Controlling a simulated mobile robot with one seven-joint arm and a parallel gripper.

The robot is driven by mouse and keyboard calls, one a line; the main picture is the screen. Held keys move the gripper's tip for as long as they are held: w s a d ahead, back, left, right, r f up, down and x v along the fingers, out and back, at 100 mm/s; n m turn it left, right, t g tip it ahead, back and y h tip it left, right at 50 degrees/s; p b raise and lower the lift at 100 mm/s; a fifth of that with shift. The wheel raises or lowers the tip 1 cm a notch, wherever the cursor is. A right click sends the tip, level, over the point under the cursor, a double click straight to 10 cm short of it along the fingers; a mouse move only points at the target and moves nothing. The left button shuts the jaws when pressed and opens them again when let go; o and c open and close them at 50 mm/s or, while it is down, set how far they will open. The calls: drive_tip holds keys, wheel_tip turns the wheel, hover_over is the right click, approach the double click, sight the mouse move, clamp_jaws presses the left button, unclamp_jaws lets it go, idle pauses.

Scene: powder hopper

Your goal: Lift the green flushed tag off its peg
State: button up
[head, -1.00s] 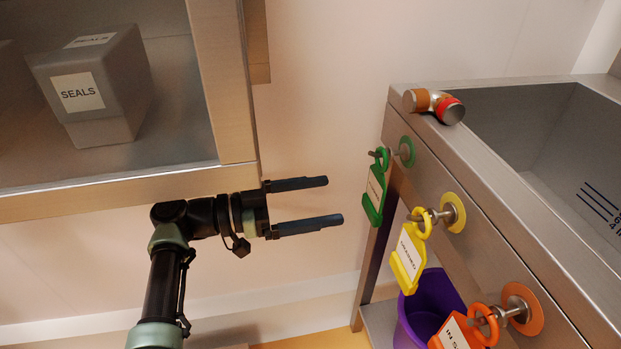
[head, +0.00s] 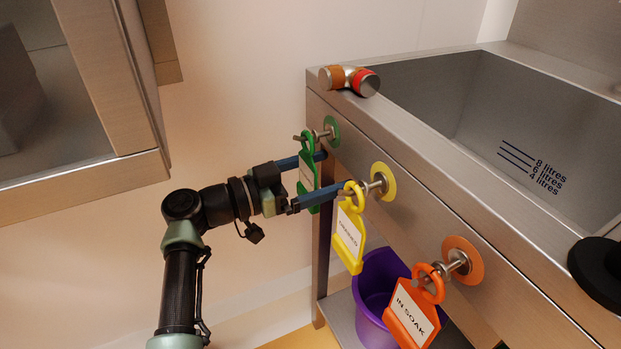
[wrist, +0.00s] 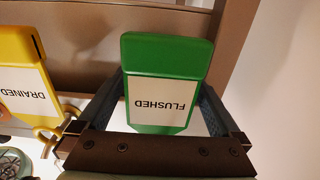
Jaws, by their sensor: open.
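The green flushed tag (head: 309,178) hangs by its ring from a metal peg (head: 327,133) with a green disc on the front of the steel sink unit. My gripper (head: 323,176) is open, with one finger on either side of the tag. In the wrist view the green tag (wrist: 165,60) stands between the two fingers (wrist: 165,100), its FLUSHED label upside down. Whether either finger touches it I cannot tell. The tag's ring and peg are hidden in the wrist view.
The yellow drained tag (head: 349,235) hangs close beside the near finger. The orange in soak tag (head: 412,315) hangs farther right. A purple bucket (head: 372,285) stands below. A pipe elbow (head: 348,79) lies on the sink rim. A cabinet (head: 90,190) is at left.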

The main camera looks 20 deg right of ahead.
sight(306, 171)
drive_tip(key=shift+c, duration=0.3)
drive_tip(key=c, duration=1.1)
drive_tip(key=shift+r, duration=0.1)
drive_tip(key=shift+c, duration=0.2)
drive_tip(key=shift+r, duration=0.1)
drive_tip(key=shift+r+p, duration=0.35)
drive_tip(key=shift+p, duration=0.45)
drive_tip(key=shift+r, duration=0.15)
drive_tip(key=shift+s+a+p, duration=0.25)
drive_tip(key=shift+a+p, duration=0.15)
drive_tip(key=shift+a, duration=0.85)
drive_tip(key=shift+s+a+p, duration=0.2)
drive_tip(key=shift+a+p, duration=0.25)
drive_tip(key=shift+a, duration=0.75)
drive_tip(key=shift+s+a+p, duration=0.25)
drive_tip(key=shift+a+p, duration=0.15)
drive_tip(key=shift+a, duration=0.85)
